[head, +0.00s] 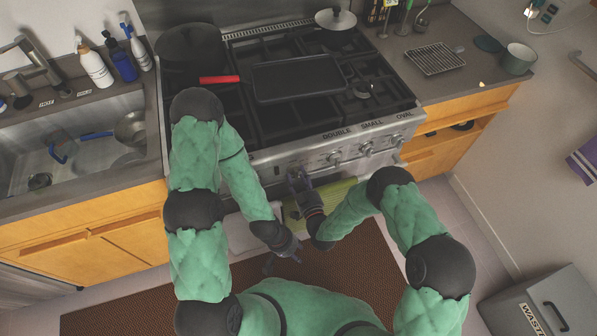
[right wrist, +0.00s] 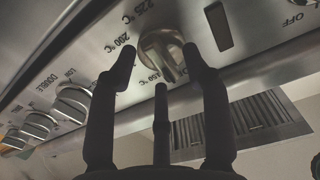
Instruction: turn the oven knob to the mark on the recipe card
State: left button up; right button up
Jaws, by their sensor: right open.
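The oven knob (right wrist: 163,55) is a round metal knob on the stove's front panel, with 225 °C, 200 °C and what looks like 150 °C printed around it. My right gripper (right wrist: 160,62) is open, its dark fingers spread in front of and around the knob; I cannot tell whether they touch it. In the head view my right gripper (head: 296,176) is at the panel and hides the knob. My left gripper (head: 282,262) hangs lower, away from the stove, its fingers seeming apart and empty. I cannot make out a recipe card in either view.
Several burner knobs (right wrist: 72,103) line the panel to the left in the wrist view. A green towel (head: 338,192) hangs at the oven front.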

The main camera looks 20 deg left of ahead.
grip_shut()
jog(key=shift+m, duration=0.4)
jog(key=m+b, duration=0.2)
jog(key=m, duration=0.3)
jog(key=m+b, duration=0.2)
jog(key=m, duration=0.4)
jog(key=f+m+b, duration=0.1)
jog(key=m+b, duration=0.1)
jog(key=m, duration=0.3)
jog(key=shift+m, duration=0.4)
dwell(0.5)
